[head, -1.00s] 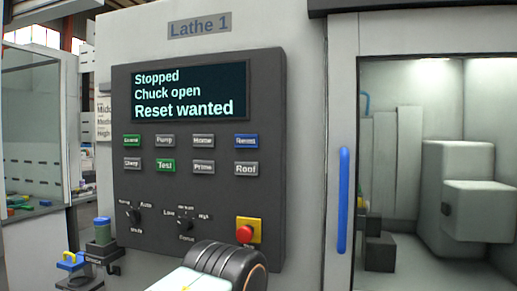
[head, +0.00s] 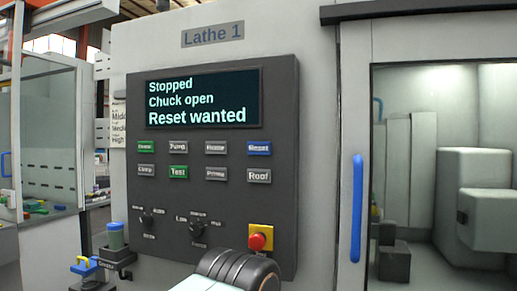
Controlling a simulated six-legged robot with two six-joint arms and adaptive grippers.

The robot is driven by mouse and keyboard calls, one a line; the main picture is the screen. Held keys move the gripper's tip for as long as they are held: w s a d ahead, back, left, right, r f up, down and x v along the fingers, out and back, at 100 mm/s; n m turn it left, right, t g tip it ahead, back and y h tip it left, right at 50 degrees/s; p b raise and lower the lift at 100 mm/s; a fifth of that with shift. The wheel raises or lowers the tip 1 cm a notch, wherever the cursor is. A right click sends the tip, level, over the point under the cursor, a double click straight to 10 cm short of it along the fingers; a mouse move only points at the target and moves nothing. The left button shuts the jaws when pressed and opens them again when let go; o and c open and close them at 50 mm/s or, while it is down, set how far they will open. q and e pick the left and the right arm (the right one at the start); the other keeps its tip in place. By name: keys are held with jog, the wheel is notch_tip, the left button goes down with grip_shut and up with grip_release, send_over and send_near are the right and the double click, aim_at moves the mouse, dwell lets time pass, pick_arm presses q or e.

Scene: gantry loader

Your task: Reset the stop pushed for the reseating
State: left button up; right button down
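The Lathe 1 control panel (head: 215,215) is dark grey and upright on the machine front. Its screen (head: 203,98) reads "Stopped, Chuck open, Reset wanted". The blue Reset button (head: 258,148) is at the right end of the upper button row. The red stop button (head: 257,241) sits on a yellow plate (head: 262,231) at the panel's lower right. One of my arm links shows at the bottom edge, just below the stop button. Neither gripper is in view.
A blue vertical door handle (head: 357,208) stands right of the panel, beside the lathe's window (head: 420,130). Two selector knobs (head: 147,217) are low on the panel.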

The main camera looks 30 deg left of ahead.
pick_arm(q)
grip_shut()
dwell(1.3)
